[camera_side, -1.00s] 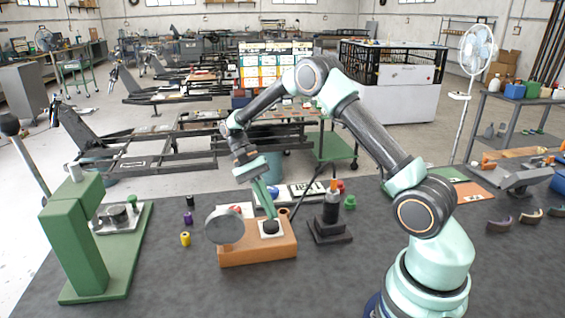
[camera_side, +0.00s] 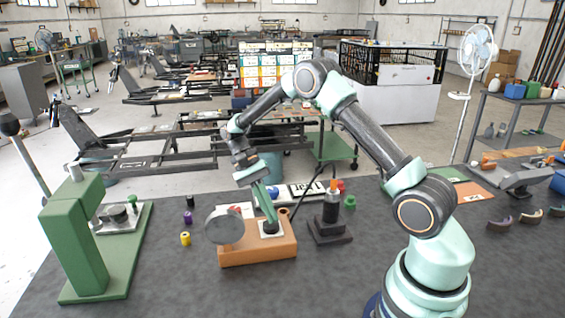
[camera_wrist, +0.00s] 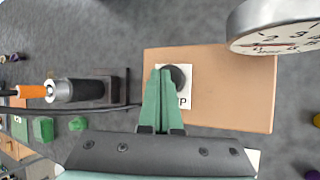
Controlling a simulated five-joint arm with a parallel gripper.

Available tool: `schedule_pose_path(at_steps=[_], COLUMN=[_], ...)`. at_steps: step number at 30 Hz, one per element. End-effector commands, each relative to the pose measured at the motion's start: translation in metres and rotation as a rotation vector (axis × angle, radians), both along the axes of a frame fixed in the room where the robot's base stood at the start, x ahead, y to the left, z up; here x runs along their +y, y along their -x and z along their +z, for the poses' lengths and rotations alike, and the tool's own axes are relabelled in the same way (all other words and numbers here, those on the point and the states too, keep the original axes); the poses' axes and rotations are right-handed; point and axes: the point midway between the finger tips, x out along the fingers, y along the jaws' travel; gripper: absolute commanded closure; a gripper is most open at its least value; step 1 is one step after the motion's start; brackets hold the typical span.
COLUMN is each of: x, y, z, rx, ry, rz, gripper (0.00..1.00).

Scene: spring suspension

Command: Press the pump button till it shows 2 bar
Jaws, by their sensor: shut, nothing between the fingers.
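The pump stands on an orange-brown block (camera_side: 262,255) with a round gauge (camera_side: 224,227) at its left end, seen from behind in the side view. The dark round button (camera_wrist: 179,76) sits on a white label on the block. My gripper (camera_wrist: 163,72) is shut and empty, its green fingertips over the left part of the button in the wrist view. In the side view my gripper (camera_side: 273,220) points down at the button and appears to touch it. The gauge (camera_wrist: 280,26) is cut off in the wrist view, and its reading cannot be told for sure.
A black cylinder on a dark base (camera_side: 330,225) stands close to the right of the block. A green press-like stand (camera_side: 75,245) is at the left. Small coloured bushings (camera_side: 186,239) lie between. The table front is clear.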

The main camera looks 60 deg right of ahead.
Motion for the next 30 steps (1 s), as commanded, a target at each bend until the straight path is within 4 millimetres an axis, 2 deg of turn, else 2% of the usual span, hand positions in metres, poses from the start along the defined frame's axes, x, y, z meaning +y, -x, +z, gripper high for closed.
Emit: schedule_pose_path(at_steps=[30], x=[0.0], y=[0.0], z=[-0.011], rx=[0.0], ry=[0.0], rz=[0.0], gripper=[1.0])
